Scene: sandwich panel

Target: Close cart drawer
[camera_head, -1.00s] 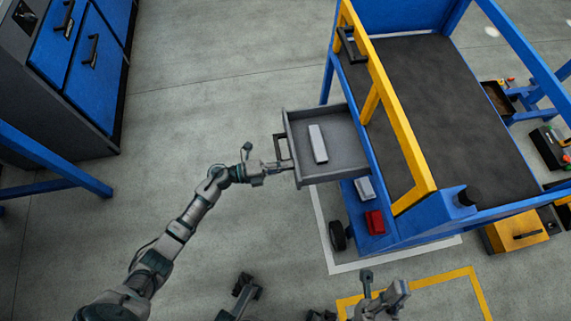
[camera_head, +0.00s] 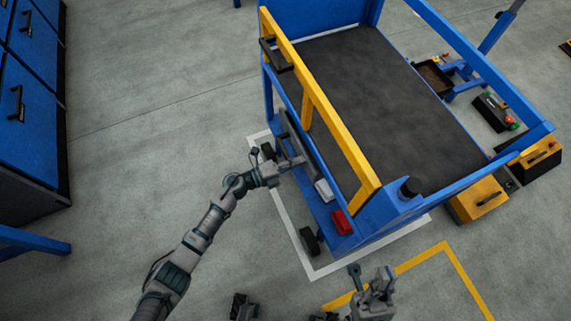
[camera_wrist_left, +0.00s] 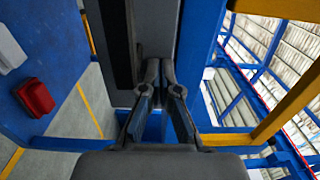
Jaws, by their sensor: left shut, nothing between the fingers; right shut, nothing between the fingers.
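The blue cart (camera_head: 370,219) stands right of centre in the head view. Its grey drawer (camera_head: 308,148) now shows only as a narrow front strip along the cart's left side, with its inside hidden under the top. My left gripper (camera_head: 298,162) is shut and empty, with its fingertips at the drawer front. In the left wrist view the shut fingers (camera_wrist_left: 162,78) point at the dark grey drawer front (camera_wrist_left: 121,45); whether they touch it is hard to tell. My right gripper (camera_head: 378,282) is shut and empty low in the head view, away from the cart.
A yellow rail (camera_head: 318,110) runs above the drawer side. A red box (camera_head: 341,222) and a grey box (camera_head: 324,191) sit on the cart's lower shelf. A blue cabinet (camera_head: 30,100) stands far left. The floor between is clear.

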